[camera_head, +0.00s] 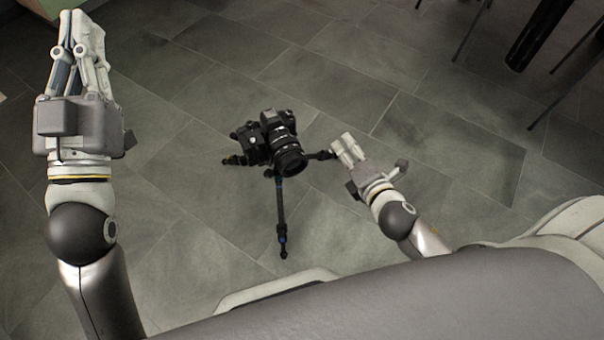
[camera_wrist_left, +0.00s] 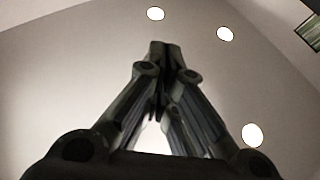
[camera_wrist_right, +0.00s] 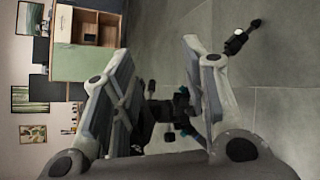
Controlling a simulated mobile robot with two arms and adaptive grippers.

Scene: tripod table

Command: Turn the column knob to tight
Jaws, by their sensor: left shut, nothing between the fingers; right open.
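A black camera (camera_head: 280,140) sits on top of a small dark tripod (camera_head: 281,215) that stands on the floor. From above, the camera hides the tripod's column and its knob. In the right wrist view, dark tripod parts (camera_wrist_right: 163,112) with small teal bits show between and beyond the fingers; I cannot tell which part is the column knob. My right gripper (camera_head: 344,145) is just right of the camera, open; its spread fingers also show in the right wrist view (camera_wrist_right: 158,50). My left gripper (camera_head: 77,20) is shut and empty, far left of the tripod, pointing upward (camera_wrist_left: 165,48).
The grey tiled floor (camera_head: 190,240) around the tripod is mostly clear. Thin dark furniture legs (camera_head: 470,32) stand at the top right. A cabinet (camera_wrist_right: 88,40) and framed pictures (camera_wrist_right: 32,134) show in the right wrist view's background.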

